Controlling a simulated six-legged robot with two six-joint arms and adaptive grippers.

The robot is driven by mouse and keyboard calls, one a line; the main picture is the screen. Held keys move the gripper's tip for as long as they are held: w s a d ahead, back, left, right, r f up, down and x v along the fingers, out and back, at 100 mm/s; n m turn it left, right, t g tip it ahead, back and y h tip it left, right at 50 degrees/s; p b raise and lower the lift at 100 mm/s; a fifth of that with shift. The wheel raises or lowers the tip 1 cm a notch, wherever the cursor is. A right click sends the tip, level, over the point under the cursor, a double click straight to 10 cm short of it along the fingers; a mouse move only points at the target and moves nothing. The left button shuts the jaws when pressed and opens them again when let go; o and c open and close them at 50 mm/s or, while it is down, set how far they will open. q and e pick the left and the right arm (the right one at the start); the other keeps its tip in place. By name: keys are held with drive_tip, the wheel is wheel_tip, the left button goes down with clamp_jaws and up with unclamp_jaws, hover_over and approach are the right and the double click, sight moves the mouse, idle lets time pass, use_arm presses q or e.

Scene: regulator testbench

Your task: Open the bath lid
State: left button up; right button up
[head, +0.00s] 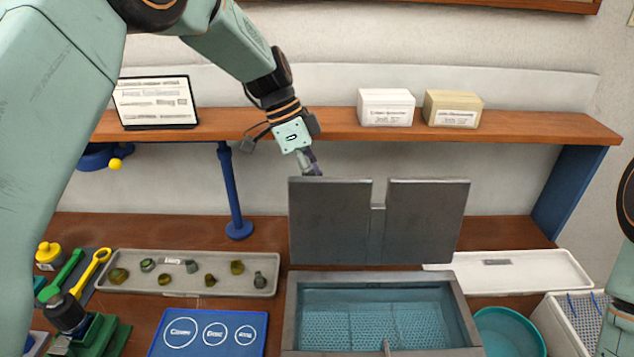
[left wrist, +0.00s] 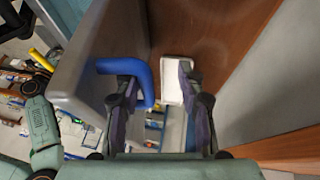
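The bath lid (head: 330,222) is a dark grey panel with a notch in its upper edge. It stands upright at the back of the open bath (head: 292,310), which holds blue-green liquid and a perforated tray. My left gripper (head: 312,168) is at the lid's upper left edge, partly hidden behind it. In the left wrist view the lid (left wrist: 95,60) carries a blue bar handle (left wrist: 128,68). My left gripper's fingers (left wrist: 160,80) are apart; the handle lies by the left finger, and contact is unclear. My right gripper is out of view; only part of that arm shows.
A shelf (head: 340,124) with two boxes (head: 386,107) runs behind the lid. A parts tray (head: 225,285) and blue mat (head: 165,335) lie left of the bath. A white tray (head: 550,270) and teal bowl (head: 510,330) are right of it.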

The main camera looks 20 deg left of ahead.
use_arm(q)
drive_tip(key=shift+w, duration=0.3)
drive_tip(key=shift+s, duration=0.1)
drive_tip(key=shift+r, duration=0.1)
drive_tip(key=v, duration=1.1)
drive_tip(key=shift+r, duration=0.4)
drive_tip(key=shift+a+f, duration=0.1)
drive_tip(key=shift+a, duration=0.2)
